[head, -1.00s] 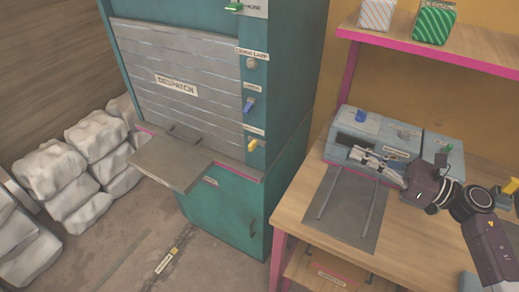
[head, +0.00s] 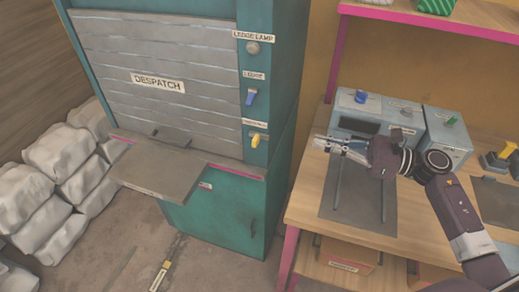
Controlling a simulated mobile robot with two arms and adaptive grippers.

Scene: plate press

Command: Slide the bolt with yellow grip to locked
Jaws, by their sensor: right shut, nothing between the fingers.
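A yellow grip (head: 256,140) sits low on the right-hand strip of the teal despatch cabinet (head: 216,217), below a blue lever (head: 251,96). A small label above it is too blurred to read, and I cannot tell its bolt position. My right gripper (head: 322,143) is shut and empty. It appears above the front of the grey-blue press on the workbench, to the right of the yellow grip and apart from it. My left gripper is not in view.
A grey ledge (head: 160,180) juts out from the cabinet shutter. The workbench (head: 300,205) carries the grey-blue press (head: 360,105) and a dark mat with rails (head: 340,205). A pink-edged shelf (head: 430,26) is above. White sacks (head: 60,155) are piled at left.

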